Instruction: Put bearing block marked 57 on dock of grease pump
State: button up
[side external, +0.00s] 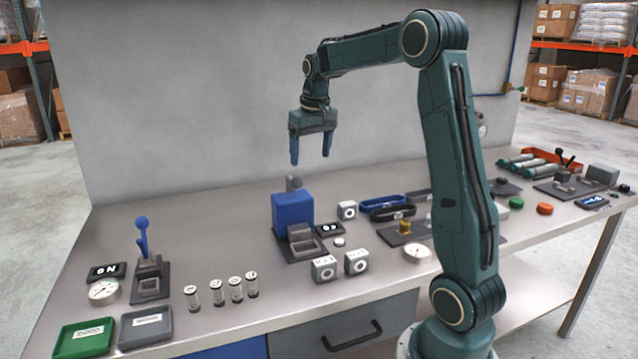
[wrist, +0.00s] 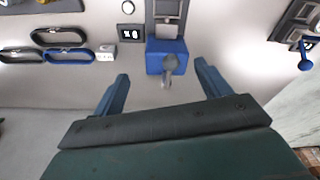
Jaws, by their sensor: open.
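My gripper (side external: 311,157) is open and empty, pointing down high above the bench. In the wrist view its fingers (wrist: 161,72) are spread wide. Below it is a blue housing (side external: 292,209) with a grey knob on top and a grey dock (side external: 302,240) in front, apparently the grease pump; the dock looks empty. The blue housing (wrist: 167,50) also shows in the wrist view. Three pale bearing blocks with round bores stand near it: one behind right (side external: 347,210), two in front (side external: 324,268) (side external: 357,262). Their marks are too small to read.
A dark display (side external: 328,229) stands beside the blue housing. Several small vials (side external: 236,289), a blue lever unit (side external: 147,265), a gauge (side external: 104,291) and green (side external: 85,338) and grey (side external: 146,326) trays are left.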

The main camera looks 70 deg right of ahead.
jog(key=s+a+r+n+t, duration=0.2)
jog(key=s+a, duration=0.4)
jog(key=a, duration=0.5)
jog(key=s+a+r+n+t, duration=0.1)
jog(key=s+a+n, duration=0.1)
jog(key=s+a, duration=0.75)
jog(key=s+a+f+n+t+y, duration=0.1)
jog(key=s+a+f, duration=0.2)
jog(key=a, duration=0.3)
jog(key=shift+s+a+n, duration=0.3)
jog(key=shift+s+n, duration=0.1)
jog(key=shift+s, duration=0.05)
jog(key=shift+o, duration=0.2)
jog(key=shift+s+a+f, duration=0.15)
jog(key=shift+s+f, duration=0.1)
jog(key=shift+s, duration=0.15)
jog(key=shift+o, duration=0.2)
jog(key=shift+w, duration=0.1)
